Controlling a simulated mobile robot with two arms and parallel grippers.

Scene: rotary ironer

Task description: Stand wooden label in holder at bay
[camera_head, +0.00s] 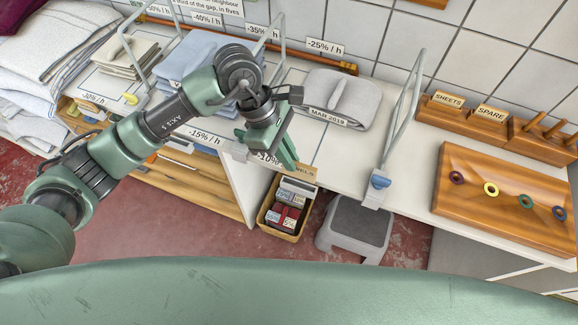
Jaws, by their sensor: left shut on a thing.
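My left gripper (287,160) reaches in over the counter's front edge with its green fingers pointing down. It is shut on a small tan wooden label (305,171) whose lettering is too small to read surely; the fingers partly hide it. Two other wooden labels, SHEETS (448,100) and SPARE (490,113), stand upright in a wooden block (463,116) at the back right. The bay near the gripper has a -10% / h tag (268,158) on the counter edge, partly covered by the gripper. I cannot make out a holder there. My right gripper is out of view.
Folded blue cloths (190,60) and a grey cloth pile (340,97) lie on the counter (340,165), between wire dividers (402,110). A wooden board with coloured rings (510,195) lies at right. A bin of boxes (287,212) and a grey step stool (356,228) stand below.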

